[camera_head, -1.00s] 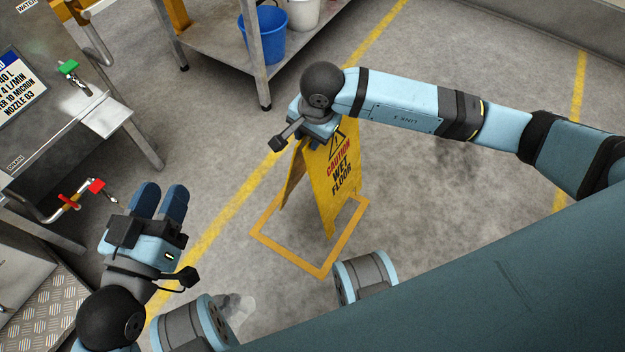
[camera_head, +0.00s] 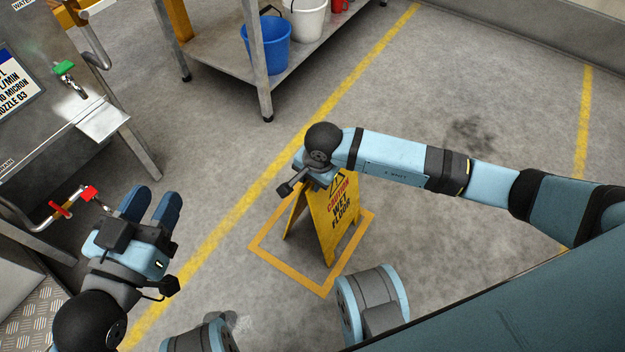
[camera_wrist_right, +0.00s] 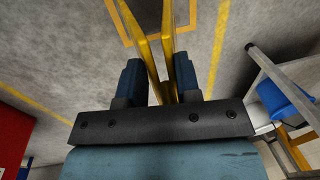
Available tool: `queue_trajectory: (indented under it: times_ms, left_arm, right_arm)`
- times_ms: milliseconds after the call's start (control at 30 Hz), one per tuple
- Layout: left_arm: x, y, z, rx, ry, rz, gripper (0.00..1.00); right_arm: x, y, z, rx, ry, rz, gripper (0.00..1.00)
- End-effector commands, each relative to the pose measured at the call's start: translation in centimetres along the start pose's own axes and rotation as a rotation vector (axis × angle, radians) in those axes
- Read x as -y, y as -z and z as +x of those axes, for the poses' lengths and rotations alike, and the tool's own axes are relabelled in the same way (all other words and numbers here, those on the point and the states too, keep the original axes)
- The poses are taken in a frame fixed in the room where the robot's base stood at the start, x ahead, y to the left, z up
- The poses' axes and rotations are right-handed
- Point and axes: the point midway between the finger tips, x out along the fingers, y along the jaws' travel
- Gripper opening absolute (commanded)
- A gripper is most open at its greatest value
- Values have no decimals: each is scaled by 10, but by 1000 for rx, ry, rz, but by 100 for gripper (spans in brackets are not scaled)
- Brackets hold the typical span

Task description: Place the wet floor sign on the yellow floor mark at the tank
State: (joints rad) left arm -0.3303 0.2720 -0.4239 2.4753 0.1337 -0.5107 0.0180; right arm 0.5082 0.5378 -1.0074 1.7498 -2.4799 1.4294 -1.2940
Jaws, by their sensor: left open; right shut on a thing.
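The yellow wet floor sign (camera_head: 338,215) stands upright with its two panels spread a little. In the head view its lower edges appear inside the yellow square floor mark (camera_head: 290,277). I cannot tell for sure whether they touch the floor. In the right wrist view the sign (camera_wrist_right: 168,40) runs between the fingers of that gripper (camera_wrist_right: 158,78), with part of the mark (camera_wrist_right: 125,28) beyond. My left gripper (camera_head: 150,206) is open and empty, left of the mark.
A metal tank (camera_head: 70,95) with a green-handled tap (camera_head: 64,67) and red-handled valve (camera_head: 89,192) stands at the left. A metal shelf table (camera_head: 215,62) with a blue bucket (camera_head: 266,45) stands behind. A yellow floor line (camera_head: 215,245) passes left of the mark. Floor to the right is clear.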

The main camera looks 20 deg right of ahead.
Motion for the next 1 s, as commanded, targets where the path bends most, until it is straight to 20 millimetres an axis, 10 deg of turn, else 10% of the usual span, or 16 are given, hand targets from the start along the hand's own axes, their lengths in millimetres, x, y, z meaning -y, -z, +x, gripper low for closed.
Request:
queue_trajectory:
  times_ms: [233,267,367,733,1000]
  left_arm:
    - [0,2,0,-4,-2,5,42]
    - [0,2,0,-4,-2,6,42]
    - [0,2,-1,-3,-2,6,42]
    - [0,4,-1,3,-4,-1,42]
    - [-11,9,-6,70,-9,-127,42]
  right_arm:
    - [0,1,0,-2,1,0,0]
    - [0,0,1,-1,-1,0,36]
    - [0,0,0,0,-1,0,57]
    - [0,1,-8,-1,0,0,57]
    - [1,1,-61,-2,1,-1,57]
